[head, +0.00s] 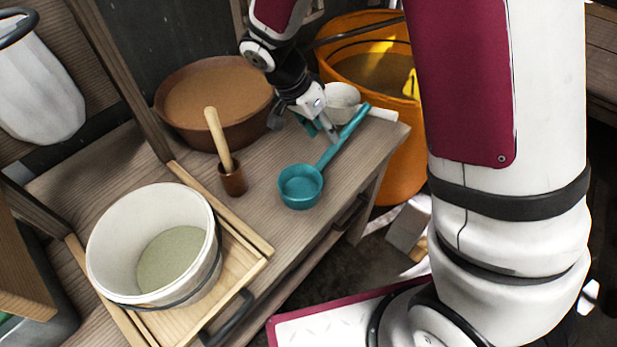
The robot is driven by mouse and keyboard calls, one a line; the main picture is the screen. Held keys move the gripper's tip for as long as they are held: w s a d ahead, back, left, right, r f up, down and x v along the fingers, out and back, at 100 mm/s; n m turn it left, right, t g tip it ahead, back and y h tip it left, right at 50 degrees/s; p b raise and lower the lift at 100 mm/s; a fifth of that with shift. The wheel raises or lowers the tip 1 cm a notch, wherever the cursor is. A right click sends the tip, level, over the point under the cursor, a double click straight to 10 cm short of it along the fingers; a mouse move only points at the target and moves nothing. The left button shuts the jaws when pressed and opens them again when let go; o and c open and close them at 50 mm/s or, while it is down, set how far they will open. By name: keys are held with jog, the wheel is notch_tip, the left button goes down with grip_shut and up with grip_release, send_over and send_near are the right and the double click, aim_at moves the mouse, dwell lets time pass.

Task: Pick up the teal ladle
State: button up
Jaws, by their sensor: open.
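The teal ladle (300,187) lies on the wooden table, its round bowl near the table's front edge. Its straight handle slants up and right toward the table's right end. My gripper (322,132) points down at the handle from above. Its jaws are open, with a pale finger close beside the left side of the handle. I cannot tell whether the finger touches the handle. The far finger is partly hidden behind the gripper body.
A brown bowl (238,137) stands behind the ladle. A small wooden cup (232,181) with an upright pestle is to its left. A white bucket (103,262) sits in a wooden tray. A small white bowl (343,97) is behind my gripper, and an orange bucket (398,170) stands beyond the table.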

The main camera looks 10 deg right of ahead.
aim_at(332, 146)
jog(key=x, duration=0.7)
jog(key=shift+s+f, duration=0.15)
jog(key=shift+s, duration=0.05)
grip_shut()
